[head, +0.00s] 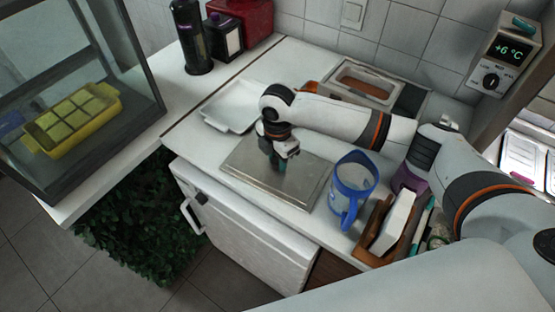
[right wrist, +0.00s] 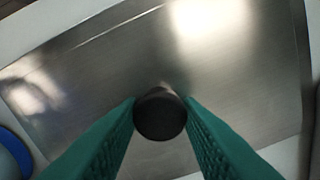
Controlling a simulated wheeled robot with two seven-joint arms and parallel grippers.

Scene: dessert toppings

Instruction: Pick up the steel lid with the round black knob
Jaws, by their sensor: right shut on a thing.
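The steel lid (head: 262,190) is a flat rectangular plate on the white counter, in the middle of the head view. It fills most of the right wrist view (right wrist: 130,75). Its round black knob (right wrist: 160,115) sits between the two green fingertips there. My right gripper (head: 279,166) points down over the lid and is shut on the knob; the fingers show as green pads (right wrist: 160,118) on both sides of it. The lid appears to lie flat; I cannot tell whether it touches what is under it. The knob is hidden by the gripper in the head view. My left gripper is not in view.
A blue cup (head: 353,186) stands close to the lid's right side. A white tray (head: 232,108) lies behind it on the left. A steel container (head: 362,84) is at the back. A wooden holder (head: 384,236) stands at the right front. A glass case (head: 118,60) is at left.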

